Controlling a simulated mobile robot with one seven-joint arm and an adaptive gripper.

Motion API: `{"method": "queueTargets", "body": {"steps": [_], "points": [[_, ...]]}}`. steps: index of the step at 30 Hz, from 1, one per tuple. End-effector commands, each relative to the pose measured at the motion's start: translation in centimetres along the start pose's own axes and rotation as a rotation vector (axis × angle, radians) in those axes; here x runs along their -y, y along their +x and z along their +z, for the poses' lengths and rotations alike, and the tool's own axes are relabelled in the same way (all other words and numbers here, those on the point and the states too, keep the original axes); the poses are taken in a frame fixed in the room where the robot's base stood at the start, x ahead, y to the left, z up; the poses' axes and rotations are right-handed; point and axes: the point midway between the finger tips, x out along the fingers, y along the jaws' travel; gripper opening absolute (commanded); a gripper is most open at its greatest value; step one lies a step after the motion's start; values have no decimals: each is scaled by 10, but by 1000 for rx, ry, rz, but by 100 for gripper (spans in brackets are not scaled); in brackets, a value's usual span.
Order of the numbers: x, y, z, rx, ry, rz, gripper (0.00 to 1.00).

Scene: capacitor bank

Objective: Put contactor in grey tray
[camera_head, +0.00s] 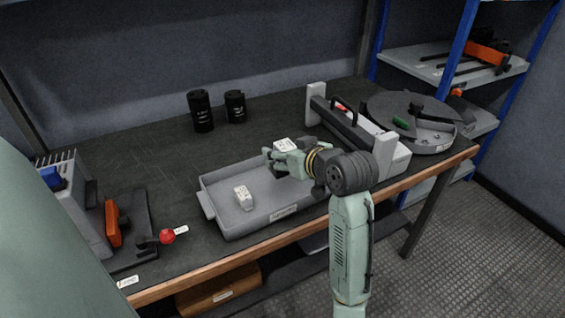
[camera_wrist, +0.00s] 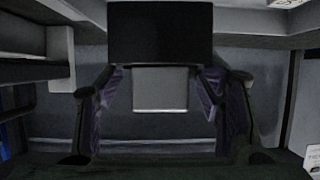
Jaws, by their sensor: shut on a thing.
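The grey tray (camera_head: 262,227) lies near the front edge of the workbench. A small white block (camera_head: 243,198) rests inside it, left of centre. My gripper (camera_head: 271,161) is over the tray's back right part, pointing left. A second white block with dark markings (camera_head: 286,145) shows at my gripper, partly hidden by it. In the wrist view a pale grey square face (camera_wrist: 160,89) sits between the two fingers, with a dark block above it. My gripper is shut on this pale block, which looks like the contactor. I cannot tell its exact height above the tray.
Two black cylinders (camera_head: 201,111) stand at the back. A long fixture with a handle (camera_head: 350,125) and a round dark turntable (camera_head: 412,118) stand right of the tray. A grey unit with an orange part (camera_head: 113,224) and a red knob (camera_head: 167,236) are at left.

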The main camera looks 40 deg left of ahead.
Motion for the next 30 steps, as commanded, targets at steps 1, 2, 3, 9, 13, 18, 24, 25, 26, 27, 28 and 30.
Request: {"method": "queueTargets", "body": {"steps": [1,2,3,9,13,18,24,25,26,27,28,30], "points": [[0,1,2,-3,1,1,20],[0,3,5,-2,2,1,20],[0,5,10,-1,2,0,20],[0,17,35,-2,2,0,20],[0,19,39,-4,-1,1,20],[0,19,39,-4,-2,1,20],[0,21,42,-1,0,1,64],[0,21,42,-1,0,1,66],[0,21,42,-1,0,1,68],[0,21,42,-1,0,0,71],[0,21,42,-1,0,1,73],[0,21,42,-1,0,0,78]]}}
